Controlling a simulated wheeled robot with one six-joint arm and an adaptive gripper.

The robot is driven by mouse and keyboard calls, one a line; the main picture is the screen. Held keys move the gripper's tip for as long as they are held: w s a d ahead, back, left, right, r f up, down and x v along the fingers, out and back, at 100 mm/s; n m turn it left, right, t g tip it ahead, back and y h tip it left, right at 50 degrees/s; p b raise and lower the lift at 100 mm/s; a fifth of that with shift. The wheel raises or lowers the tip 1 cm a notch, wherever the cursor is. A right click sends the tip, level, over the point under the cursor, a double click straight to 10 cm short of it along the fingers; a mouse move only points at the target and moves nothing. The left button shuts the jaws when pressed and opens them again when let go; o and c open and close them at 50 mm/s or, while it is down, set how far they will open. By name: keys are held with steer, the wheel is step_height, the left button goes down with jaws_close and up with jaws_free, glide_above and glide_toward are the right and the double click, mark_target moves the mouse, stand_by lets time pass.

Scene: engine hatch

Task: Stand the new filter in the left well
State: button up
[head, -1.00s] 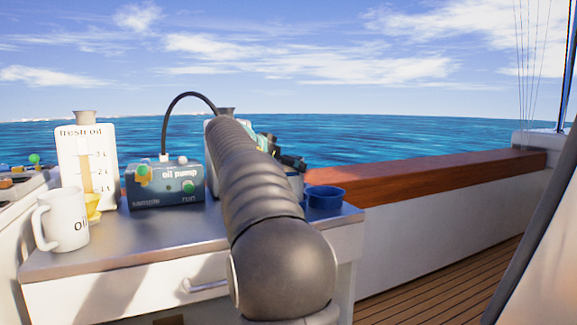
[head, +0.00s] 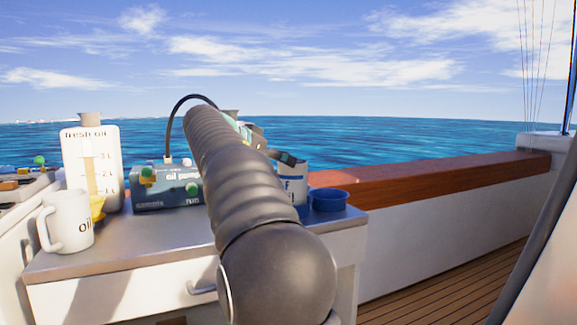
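A white can with blue lettering (head: 292,183), which looks like the filter, stands at the right end of the grey worktop, partly hidden by my arm. A round blue open cup (head: 328,198) is just right of it. Another blue edge shows at the can's foot, mostly hidden; I cannot tell whether the can stands inside it. My gripper (head: 287,158) is mostly behind my arm, with a dark finger part showing just above the can. I cannot see whether it touches the can or how wide it is. No left well can be made out for sure.
On the grey worktop (head: 130,245) stand a white oil mug (head: 66,222), a yellow funnel-like piece (head: 97,207), a fresh oil jug (head: 75,150) and a blue oil pump box (head: 150,200) with a black hose. A wooden rail (head: 420,172) runs behind at right.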

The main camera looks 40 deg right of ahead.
steer(key=v, duration=0.5)
steer(key=shift+a+r, duration=0.2)
steer(key=shift+a, duration=0.1)
steer(key=s+a+f+n+t+y, duration=0.1)
steer(key=s+a+f+n+y, duration=0.3)
steer(key=s+a+f, duration=0.4)
steer(key=s+a+f+n+t+y, duration=0.1)
steer(key=s+a+f+n+y, duration=0.3)
steer(key=s+a+f, duration=0.5)
steer(key=s+a+f+n+t+y, duration=0.1)
steer(key=s+a+f+n+y, duration=0.3)
steer(key=f, duration=1.2)
steer(key=s+a+n, duration=0.4)
steer(key=s, duration=0.3)
steer(key=shift+s+a+f+t+y, duration=0.25)
steer(key=shift+s+f+t+y, duration=0.05)
steer(key=shift+y, duration=0.1)
